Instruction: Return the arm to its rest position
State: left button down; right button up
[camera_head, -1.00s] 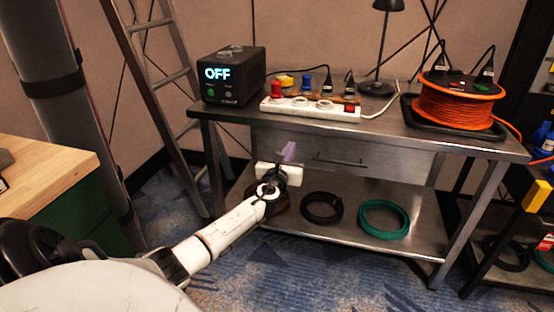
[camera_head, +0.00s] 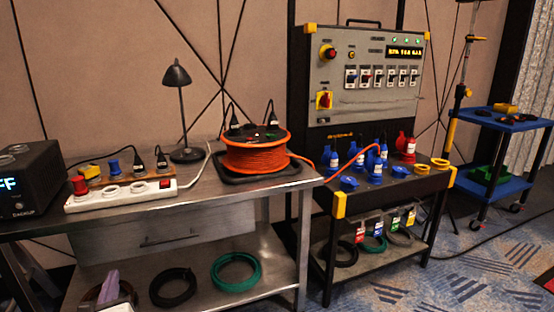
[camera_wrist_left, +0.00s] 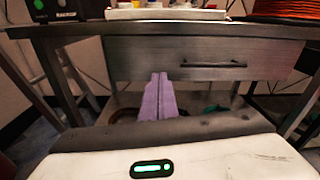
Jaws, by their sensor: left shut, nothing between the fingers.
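My left gripper (camera_head: 111,282) shows at the bottom left of the head view, its pale purple fingers in front of the lower shelf of the metal workbench (camera_head: 215,205). In the left wrist view the fingers (camera_wrist_left: 159,80) are together and empty, pointing at the bench front below the drawer (camera_wrist_left: 215,60). They look apart from the bench, though the exact gap is hard to tell. Most of the left arm is out of the head view. My right gripper is not in view.
On the bench stand a white power strip (camera_head: 125,194), an orange cable reel (camera_head: 255,155), a black lamp (camera_head: 180,110) and a black power box (camera_head: 30,178). Black (camera_head: 172,288) and green (camera_head: 235,272) cable coils lie on its shelf. Right of it stands a control panel (camera_head: 365,80).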

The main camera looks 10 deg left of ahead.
pick_arm(q)
jog(key=s+d+f+n+g+h+p, duration=0.25)
jog(key=s+d+f+n, duration=0.25)
jog(key=s+d+n, duration=0.3)
jog(key=s+d+f+n+g+h+p, duration=0.1)
jog(key=s+d+f+n+h+p, duration=0.3)
jog(key=d, duration=0.6)
jog(key=s+d+r+n+g+h+p, duration=0.1)
jog(key=s+d+n+g+h+p, duration=0.1)
jog(key=s+d+n, duration=1.2)
jog(key=d+h+p, duration=0.1)
jog(key=d+h, duration=0.1)
jog(key=shift+d+r+g+h, duration=0.15)
jog(key=shift+r+g+h, duration=0.15)
jog(key=shift+g+h, duration=0.05)
